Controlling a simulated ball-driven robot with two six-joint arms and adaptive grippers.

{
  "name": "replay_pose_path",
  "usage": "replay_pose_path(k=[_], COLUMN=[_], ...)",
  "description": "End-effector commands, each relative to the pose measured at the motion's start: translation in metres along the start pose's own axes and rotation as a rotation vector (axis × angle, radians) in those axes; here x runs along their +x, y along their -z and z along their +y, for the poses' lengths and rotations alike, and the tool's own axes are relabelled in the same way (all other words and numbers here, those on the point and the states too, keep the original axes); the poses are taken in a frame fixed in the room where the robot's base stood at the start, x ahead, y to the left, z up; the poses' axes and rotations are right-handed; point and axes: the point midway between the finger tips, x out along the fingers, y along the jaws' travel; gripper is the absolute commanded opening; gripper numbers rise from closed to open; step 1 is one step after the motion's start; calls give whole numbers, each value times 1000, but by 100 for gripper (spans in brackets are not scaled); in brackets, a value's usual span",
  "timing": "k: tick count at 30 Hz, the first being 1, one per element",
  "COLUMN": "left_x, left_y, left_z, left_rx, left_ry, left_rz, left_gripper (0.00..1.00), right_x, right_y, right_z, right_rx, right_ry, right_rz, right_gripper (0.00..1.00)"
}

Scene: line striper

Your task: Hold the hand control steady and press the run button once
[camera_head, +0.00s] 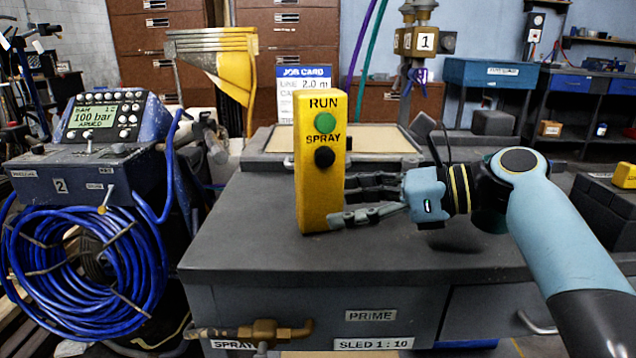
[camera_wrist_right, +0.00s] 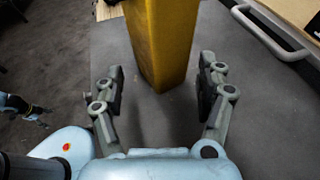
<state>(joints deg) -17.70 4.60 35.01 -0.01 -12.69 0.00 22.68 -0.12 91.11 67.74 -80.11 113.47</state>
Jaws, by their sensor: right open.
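The hand control is a tall yellow box (camera_head: 318,195) standing upright on the dark grey bench top, slightly tilted in the head view. Its face has a green button (camera_head: 325,124) under the word RUN and a black button (camera_head: 324,157) under the word SPRAY. My right gripper (camera_head: 350,202) is open, low at the box's right side. In the right wrist view the yellow box (camera_wrist_right: 163,45) stands ahead, between the lines of the two spread fingers, with a gap visible at each side. A small light blue and dark gripper, apparently my left (camera_wrist_right: 32,112), shows at that view's left edge.
A blue-grey control unit (camera_head: 102,120) reading 100 bar stands left, above a coil of blue hose (camera_head: 85,260). A job card (camera_head: 302,82) and a shallow framed tray (camera_head: 270,143) are behind the box. The bench top (camera_head: 250,225) is clear in front.

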Motion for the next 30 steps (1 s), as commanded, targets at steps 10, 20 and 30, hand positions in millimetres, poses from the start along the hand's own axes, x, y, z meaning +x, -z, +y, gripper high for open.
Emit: replay_pose_path(k=[10,20,30], left_x=[-13,-13,-13], left_y=[23,21,17], left_z=[-1,-1,-1], left_rx=[-1,-1,-1], left_ry=[1,1,1], left_rz=[36,32,27], left_gripper=[71,71,71], right_x=[36,39,39], right_y=[-2,-1,0], right_z=[0,0,0], right_rx=[0,-1,0], right_ry=[-1,0,0], right_rz=[-2,0,0], right_gripper=[73,73,33])
